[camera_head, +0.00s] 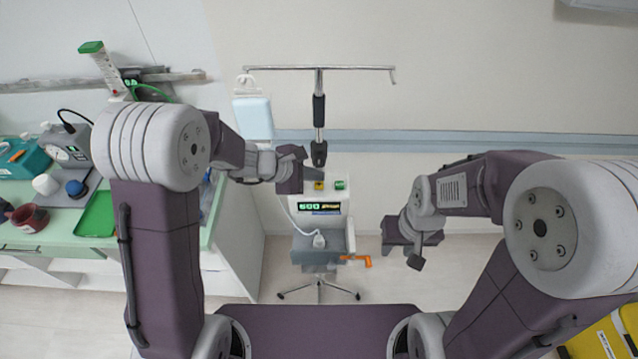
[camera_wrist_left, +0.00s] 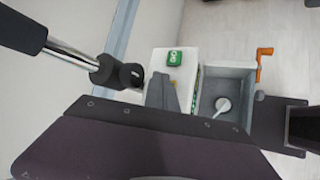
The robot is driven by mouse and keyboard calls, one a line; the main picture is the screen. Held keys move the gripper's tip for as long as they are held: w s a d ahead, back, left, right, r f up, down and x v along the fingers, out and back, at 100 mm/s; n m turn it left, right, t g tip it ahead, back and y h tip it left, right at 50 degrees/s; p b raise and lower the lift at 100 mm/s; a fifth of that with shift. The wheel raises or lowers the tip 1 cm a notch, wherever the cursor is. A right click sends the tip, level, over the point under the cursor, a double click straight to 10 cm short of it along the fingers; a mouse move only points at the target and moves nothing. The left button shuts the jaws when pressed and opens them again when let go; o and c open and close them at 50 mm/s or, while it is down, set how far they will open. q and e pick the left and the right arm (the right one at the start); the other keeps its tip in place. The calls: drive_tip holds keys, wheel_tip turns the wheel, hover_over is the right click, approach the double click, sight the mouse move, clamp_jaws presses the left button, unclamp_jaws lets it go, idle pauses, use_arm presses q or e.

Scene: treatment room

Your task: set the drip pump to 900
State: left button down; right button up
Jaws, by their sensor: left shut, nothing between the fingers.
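The drip pump (camera_head: 330,207) is a white box on a wheeled stand, with a green lit display (camera_head: 309,206). The display seems to read 500 or 600; the first digit is too small to be sure. On its top are a yellow button (camera_head: 318,185) and a green button (camera_head: 340,185). The green button also shows in the left wrist view (camera_wrist_left: 174,57). My left gripper (camera_head: 312,173) is shut and empty, at the pump's top by the yellow button; I cannot tell whether it touches.
The drip pole (camera_head: 319,105) rises behind the pump, with a pale blue bag (camera_head: 253,118) on its left hook. An orange clamp handle (camera_head: 356,260) sticks out low on the right. A green counter (camera_head: 60,230) with a tray and devices stands at left.

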sight(316, 186)
idle(0.3)
use_arm(q)
drive_tip(key=shift+f+b, duration=0.4)
drive_tip(key=shift+b, duration=0.25)
drive_tip(key=shift+f+b, duration=0.5)
drive_tip(key=shift+b, duration=0.1)
idle(0.4)
drive_tip(key=shift+r, duration=0.1)
drive_tip(key=shift+r+p, duration=0.65)
drive_tip(key=shift+r, duration=0.15)
drive_tip(key=shift+r, duration=0.1)
wheel_tip(316, 186, up, 5)
drive_tip(key=p, duration=0.4)
idle(0.3)
